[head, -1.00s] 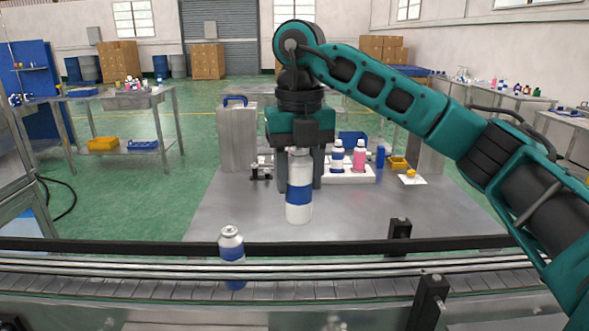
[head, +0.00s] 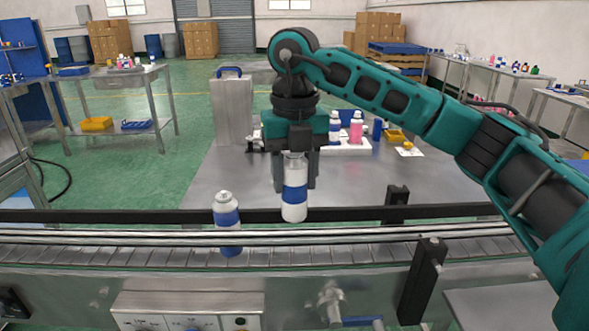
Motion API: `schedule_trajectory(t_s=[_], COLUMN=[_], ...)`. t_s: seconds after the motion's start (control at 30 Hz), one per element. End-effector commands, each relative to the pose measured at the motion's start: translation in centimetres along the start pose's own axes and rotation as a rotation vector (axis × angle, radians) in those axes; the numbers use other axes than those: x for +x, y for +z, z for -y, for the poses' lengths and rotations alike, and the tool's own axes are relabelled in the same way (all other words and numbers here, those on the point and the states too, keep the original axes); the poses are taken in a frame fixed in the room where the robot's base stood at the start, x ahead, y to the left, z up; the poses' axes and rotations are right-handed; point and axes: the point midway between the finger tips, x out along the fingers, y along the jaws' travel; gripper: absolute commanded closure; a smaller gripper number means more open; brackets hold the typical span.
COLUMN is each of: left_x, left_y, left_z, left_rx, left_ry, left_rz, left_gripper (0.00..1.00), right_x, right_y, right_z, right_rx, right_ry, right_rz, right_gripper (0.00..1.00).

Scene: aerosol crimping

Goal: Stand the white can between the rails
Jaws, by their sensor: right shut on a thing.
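A white can with a blue band (head: 294,196) hangs upright in my right gripper (head: 294,172), which is shut on it. In the head view the can's lower end overlaps the far black rail (head: 150,216); I cannot tell how high it is above the conveyor. The near metal rail (head: 120,236) runs in front. Another white can with a blue band (head: 227,214) stands on the conveyor (head: 330,256) to the left of the held can, partly behind the near rail. My left gripper is out of view.
A steel table (head: 235,185) lies behind the conveyor. On it are a white tray with a white-blue bottle and a pink bottle (head: 356,127), and a yellow item (head: 406,144). Black posts (head: 397,203) stand at the rail to the right. The belt right of the standing can looks clear.

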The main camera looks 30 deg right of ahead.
Motion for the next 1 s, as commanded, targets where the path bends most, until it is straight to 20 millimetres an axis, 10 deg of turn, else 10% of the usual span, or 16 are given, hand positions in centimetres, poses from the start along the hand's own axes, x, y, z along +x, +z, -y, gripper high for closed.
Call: schedule_trajectory(t_s=[1.0], left_x=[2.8], left_y=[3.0], left_z=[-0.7], left_rx=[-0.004], left_ry=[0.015], left_rz=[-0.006], left_gripper=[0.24], right_x=[7.0], right_y=[0.0], right_z=[0.0], right_rx=[-0.001], right_ry=[0.000], right_rz=[-0.001], right_gripper=[0.83])
